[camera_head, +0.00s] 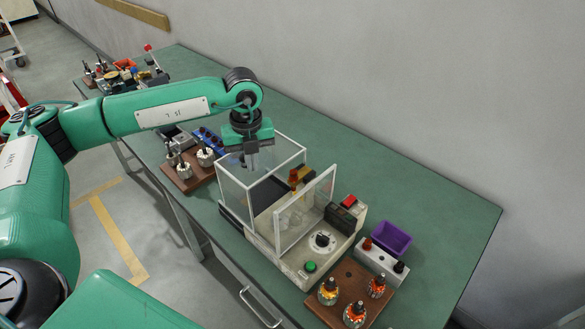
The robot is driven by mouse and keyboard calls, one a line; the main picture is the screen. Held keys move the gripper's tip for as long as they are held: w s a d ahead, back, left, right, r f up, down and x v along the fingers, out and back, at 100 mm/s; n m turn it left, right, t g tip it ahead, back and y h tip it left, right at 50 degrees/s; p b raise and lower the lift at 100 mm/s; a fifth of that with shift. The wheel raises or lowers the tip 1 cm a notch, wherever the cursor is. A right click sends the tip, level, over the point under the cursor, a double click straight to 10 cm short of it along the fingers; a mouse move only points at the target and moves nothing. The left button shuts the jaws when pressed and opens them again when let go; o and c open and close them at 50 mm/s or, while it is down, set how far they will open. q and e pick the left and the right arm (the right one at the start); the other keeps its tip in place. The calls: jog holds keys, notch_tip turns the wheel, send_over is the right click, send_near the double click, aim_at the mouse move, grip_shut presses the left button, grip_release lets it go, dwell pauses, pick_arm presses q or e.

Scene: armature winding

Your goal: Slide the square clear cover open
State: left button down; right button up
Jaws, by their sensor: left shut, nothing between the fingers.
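The square clear cover (307,208) is a transparent pane in a white frame. It stands upright on the front part of the winding machine (285,258). A clear box-shaped guard (243,197) with white edges stands behind it on the same machine. My left gripper (252,166) points down at the top of the clear guard, near its back left side. Its fingers are shut with nothing between them. I cannot tell whether the fingertips touch the guard or are inside it. My right gripper is not in view.
A wooden board with armatures (187,176) lies behind the machine. In front are another wooden board (340,295) with several copper-wound armatures, a purple bin (391,238) and a grey terminal box (380,262). The green bench (440,215) is clear along the wall at right.

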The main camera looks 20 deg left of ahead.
aim_at(242, 155)
pick_arm(q)
jog(key=shift+w+a+b, duration=0.2)
jog(key=shift+w+a, duration=0.1)
jog(key=shift+a, duration=0.55)
jog(key=shift+w+a+b, duration=0.15)
jog(key=shift+w+a, duration=0.1)
jog(key=shift+a, duration=0.6)
jog(key=shift+d+r+p, duration=0.15)
jog(key=shift+r+p, duration=0.3)
jog(key=shift+r, duration=0.45)
jog(key=shift+d+r+p, duration=0.15)
jog(key=shift+r+p, duration=0.3)
jog(key=shift+r, duration=0.4)
jog(key=shift+s+d+r+p, duration=0.1)
jog(key=shift+d+r+p, duration=0.15)
jog(key=shift+r+p, duration=0.45)
jog(key=shift+s+d+r+p, duration=0.1)
jog(key=shift+d+r+p, duration=0.15)
jog(key=shift+r, duration=0.85)
jog(key=shift+s+d+r, duration=0.1)
jog(key=shift+r, duration=0.15)
jog(key=shift+f, duration=0.1)
